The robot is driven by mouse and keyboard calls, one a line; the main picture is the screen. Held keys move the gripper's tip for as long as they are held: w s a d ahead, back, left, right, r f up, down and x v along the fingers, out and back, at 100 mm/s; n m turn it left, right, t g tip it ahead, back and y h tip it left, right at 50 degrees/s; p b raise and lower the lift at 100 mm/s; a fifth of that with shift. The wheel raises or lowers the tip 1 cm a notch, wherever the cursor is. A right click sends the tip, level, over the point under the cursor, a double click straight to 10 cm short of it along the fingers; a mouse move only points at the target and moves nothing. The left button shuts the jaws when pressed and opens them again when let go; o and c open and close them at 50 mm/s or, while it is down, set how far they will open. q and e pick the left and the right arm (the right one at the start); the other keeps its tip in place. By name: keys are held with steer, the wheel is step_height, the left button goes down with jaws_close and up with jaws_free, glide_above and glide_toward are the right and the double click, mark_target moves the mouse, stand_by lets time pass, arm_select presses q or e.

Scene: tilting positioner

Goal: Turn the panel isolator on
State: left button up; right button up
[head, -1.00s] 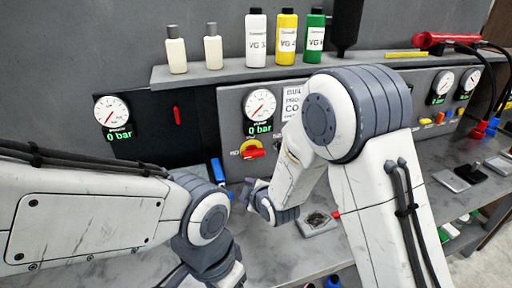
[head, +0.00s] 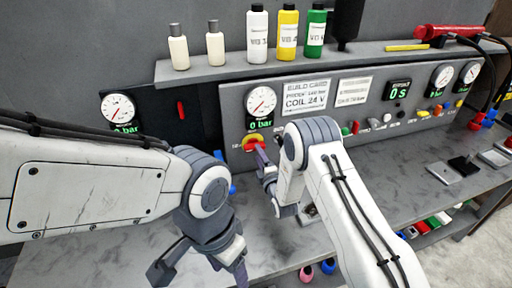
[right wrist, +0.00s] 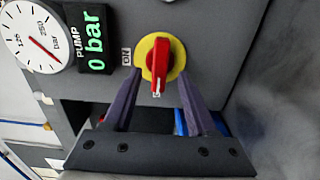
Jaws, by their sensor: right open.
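The panel isolator is a red knob on a yellow disc (head: 252,139), on the grey panel under the pump gauge. In the right wrist view the red handle (right wrist: 158,64) points down, over a small partly hidden label. The ON label (right wrist: 126,57) is left of the yellow disc. My right gripper (head: 261,160) is open in front of the isolator. In the right wrist view its fingers (right wrist: 160,80) stand either side of the handle's lower end, with visible gaps. My left gripper (head: 200,270) hangs low over the bench with its fingers apart, empty.
The pump gauge (head: 261,101) and its display read 0 bar. A second gauge (head: 118,108) sits on the black panel at left. Bottles (head: 258,35) stand on the shelf above. Buttons (head: 385,118) line the panel at right. The bench (head: 90,245) is clear at front left.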

steer(key=shift+p+x, duration=0.4)
steer(key=shift+x, duration=1.45)
jaws_close()
